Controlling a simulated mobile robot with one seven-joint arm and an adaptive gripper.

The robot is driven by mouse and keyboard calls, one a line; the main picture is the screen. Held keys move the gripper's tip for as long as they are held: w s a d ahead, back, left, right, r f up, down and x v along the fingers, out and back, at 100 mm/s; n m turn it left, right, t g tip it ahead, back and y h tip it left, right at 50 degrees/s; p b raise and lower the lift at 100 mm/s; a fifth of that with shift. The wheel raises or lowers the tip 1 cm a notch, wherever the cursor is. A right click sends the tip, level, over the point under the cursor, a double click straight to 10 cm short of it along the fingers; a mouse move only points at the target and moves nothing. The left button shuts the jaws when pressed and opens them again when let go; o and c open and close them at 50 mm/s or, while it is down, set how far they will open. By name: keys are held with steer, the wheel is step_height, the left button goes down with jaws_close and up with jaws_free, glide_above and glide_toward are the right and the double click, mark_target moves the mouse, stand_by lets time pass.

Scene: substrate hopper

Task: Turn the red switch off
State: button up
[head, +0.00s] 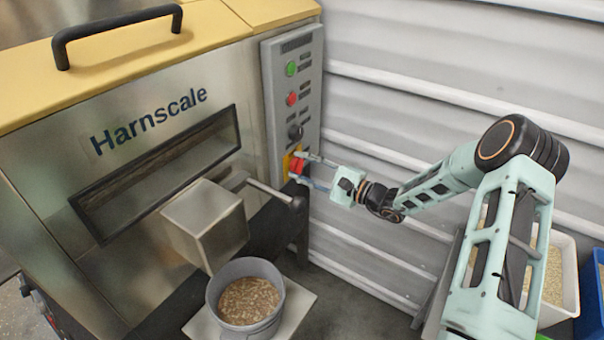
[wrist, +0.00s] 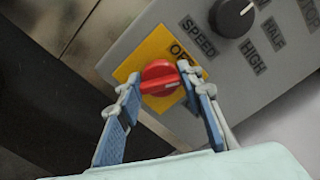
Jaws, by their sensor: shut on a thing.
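The red switch (wrist: 159,77) is a rotary knob on a yellow plate (wrist: 170,45) at the low end of the grey control panel. In the head view the red switch (head: 296,166) sits below the black dial. My gripper (wrist: 158,82) has its two fingers on either side of the red knob and is shut on it. In the head view my gripper (head: 310,170) reaches the panel from the right.
The grey panel (head: 274,108) also carries a green button (head: 291,69), a red button (head: 292,99) and a black dial (head: 295,132). A lever (head: 270,192) sticks out just below left. A grey bucket (head: 246,318) of brown substrate stands under the chute (head: 205,222).

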steer(key=n+b, duration=0.4)
steer(key=shift+f, duration=0.25)
steer(key=shift+r+n+b, duration=0.1)
steer(key=shift+n+b, duration=0.65)
steer(key=shift+n, duration=0.15)
steer(key=shift+d+r, duration=0.1)
steer(key=o, duration=1.2)
steer(key=shift+c, duration=0.2)
steer(key=v, duration=1.2)
